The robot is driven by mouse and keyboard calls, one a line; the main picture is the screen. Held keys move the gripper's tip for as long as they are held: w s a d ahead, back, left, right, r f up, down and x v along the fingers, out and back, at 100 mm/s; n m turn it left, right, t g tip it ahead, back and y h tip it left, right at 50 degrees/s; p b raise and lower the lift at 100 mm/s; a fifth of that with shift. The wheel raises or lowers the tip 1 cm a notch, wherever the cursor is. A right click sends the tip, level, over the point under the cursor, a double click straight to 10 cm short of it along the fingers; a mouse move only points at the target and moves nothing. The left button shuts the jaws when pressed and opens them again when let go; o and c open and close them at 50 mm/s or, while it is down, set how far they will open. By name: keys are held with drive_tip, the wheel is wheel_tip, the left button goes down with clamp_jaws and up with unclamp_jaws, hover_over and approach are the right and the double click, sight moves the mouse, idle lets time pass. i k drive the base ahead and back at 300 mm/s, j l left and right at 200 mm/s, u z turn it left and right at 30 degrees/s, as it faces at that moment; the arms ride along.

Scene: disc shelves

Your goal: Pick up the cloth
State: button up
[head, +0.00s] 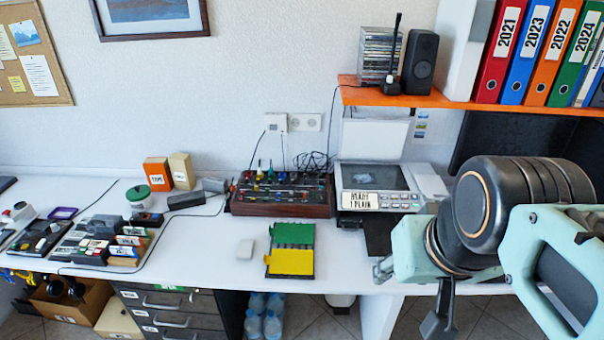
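I cannot tell for sure which thing is the cloth. A pale grey, soft-looking piece (431,186) lies on the right part of the open scanner (375,178). A flat yellow piece (292,262) lies at the front of a dark tray-like holder with a green back part (293,235) on the white desk; it could also be fabric. My gripper (440,318) hangs at the lower right, in front of the desk's edge and apart from both. Only a dark finger-like part of it shows below my wrist, so its opening is hidden.
A mixer-like device (281,194) stands behind. An orange shelf (440,98) with binders overhangs the scanner. The desk's front middle (200,255) is clear. Drawers (170,308) stand below.

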sight(245, 247)
drive_tip(key=u, duration=0.9)
drive_tip(key=i+j+z, duration=0.5)
drive_tip(key=i+j, duration=0.2)
drive_tip(key=i+j+z, duration=0.4)
